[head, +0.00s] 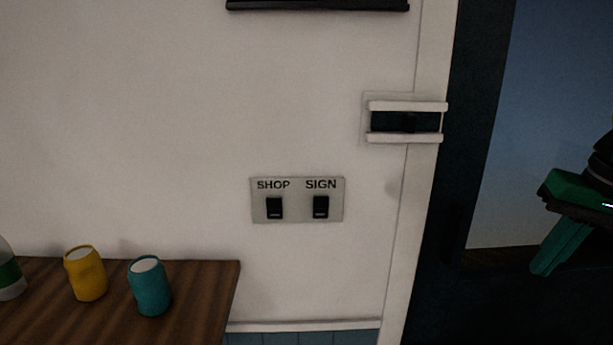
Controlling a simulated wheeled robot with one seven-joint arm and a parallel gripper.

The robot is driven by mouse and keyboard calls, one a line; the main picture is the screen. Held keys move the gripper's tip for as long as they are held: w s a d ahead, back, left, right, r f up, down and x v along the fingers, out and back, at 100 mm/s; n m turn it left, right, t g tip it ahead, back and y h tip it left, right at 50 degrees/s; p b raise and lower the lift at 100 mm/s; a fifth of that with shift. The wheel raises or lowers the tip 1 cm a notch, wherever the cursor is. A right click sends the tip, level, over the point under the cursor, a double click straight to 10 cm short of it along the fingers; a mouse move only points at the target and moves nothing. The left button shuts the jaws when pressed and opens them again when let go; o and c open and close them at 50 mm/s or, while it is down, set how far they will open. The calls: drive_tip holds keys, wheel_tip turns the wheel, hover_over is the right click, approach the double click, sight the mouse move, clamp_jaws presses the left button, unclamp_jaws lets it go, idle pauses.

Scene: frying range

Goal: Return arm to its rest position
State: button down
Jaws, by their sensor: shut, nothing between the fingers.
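My gripper (545,266) is at the right edge of the head view, in front of the dark door with its bluish pane. Its green finger part points down and to the left. It is shut and nothing shows held in it. It is apart from the wall and from the switches. Most of my arm lies outside the picture on the right.
A switch plate (297,215) labelled SHOP and SIGN is on the pale wall. A latch (405,122) sits by the door frame (412,220). A wooden counter (205,290) at lower left holds a yellow cup (86,277), a teal cup (150,290) and a partly cut-off bottle (9,272).

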drive_tip(key=s+d+f+m+g+h, duration=0.1)
drive_tip(key=s+f+m+g, duration=0.1)
drive_tip(key=s+f, duration=1)
drive_tip(key=shift+f+m, duration=0.3)
drive_tip(key=shift+f, duration=0.6)
drive_tip(key=shift+d, duration=0.1)
drive_tip(key=shift+w+f, duration=0.2)
drive_tip(key=shift+w, duration=0.45)
